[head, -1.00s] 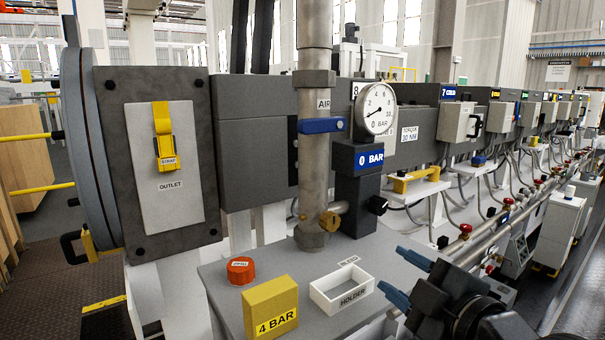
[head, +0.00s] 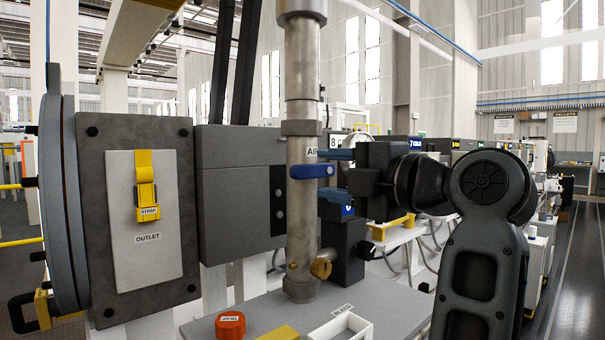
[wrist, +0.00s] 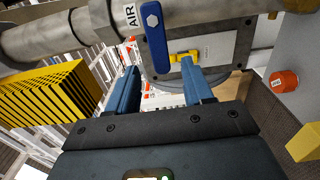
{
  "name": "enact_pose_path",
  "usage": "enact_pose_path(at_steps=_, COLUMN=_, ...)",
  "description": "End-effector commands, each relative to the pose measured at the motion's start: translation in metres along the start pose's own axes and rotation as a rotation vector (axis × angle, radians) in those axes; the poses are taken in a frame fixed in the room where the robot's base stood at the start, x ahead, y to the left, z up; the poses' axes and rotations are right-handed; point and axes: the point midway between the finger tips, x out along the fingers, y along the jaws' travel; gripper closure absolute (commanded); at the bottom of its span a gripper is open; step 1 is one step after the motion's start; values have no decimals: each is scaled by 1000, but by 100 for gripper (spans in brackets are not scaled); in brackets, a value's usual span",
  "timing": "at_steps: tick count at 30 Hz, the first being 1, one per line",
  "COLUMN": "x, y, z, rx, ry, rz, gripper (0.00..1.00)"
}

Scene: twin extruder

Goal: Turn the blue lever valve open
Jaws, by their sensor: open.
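The blue lever (head: 312,171) lies level across the vertical steel pipe (head: 302,225), under the AIR label. My gripper (head: 338,174) is just right of the lever, pointing left, one blue finger higher and one lower than the lever in the head view. It is open and empty. In the wrist view the lever (wrist: 155,40) lies crosswise to the pipe, and its free end points into the gap between the fingertips (wrist: 158,72). I cannot tell whether a finger touches it. The pressure gauge (head: 361,129) is mostly hidden behind my gripper.
Below are a red-orange cap (head: 230,325), a yellow block (head: 279,334) and a white holder tray (head: 341,332) on the grey table (head: 389,295). The OUTLET panel (head: 150,225) with its yellow strap is on the left. A brass fitting (head: 320,268) sits low on the pipe.

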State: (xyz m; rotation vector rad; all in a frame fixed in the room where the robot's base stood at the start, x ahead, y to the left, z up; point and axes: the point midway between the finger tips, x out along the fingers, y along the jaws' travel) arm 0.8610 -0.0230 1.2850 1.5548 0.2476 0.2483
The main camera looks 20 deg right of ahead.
Motion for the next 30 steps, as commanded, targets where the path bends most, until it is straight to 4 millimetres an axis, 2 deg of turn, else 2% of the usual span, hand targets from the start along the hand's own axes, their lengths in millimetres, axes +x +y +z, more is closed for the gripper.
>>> enact_pose_path(at_steps=6, x=35, y=1, z=-1, rx=3, ry=3, rz=-2, gripper=49)
enact_pose_path(at_steps=13, x=60, y=0, z=-1, rx=4, ry=1, rz=-1, gripper=49)
enact_pose_path(at_steps=24, x=65, y=-1, z=0, rx=3, ry=-1, rz=0, gripper=50)
enact_pose_path(at_steps=30, x=65, y=-1, z=0, rx=3, ry=-1, rz=0, gripper=69)
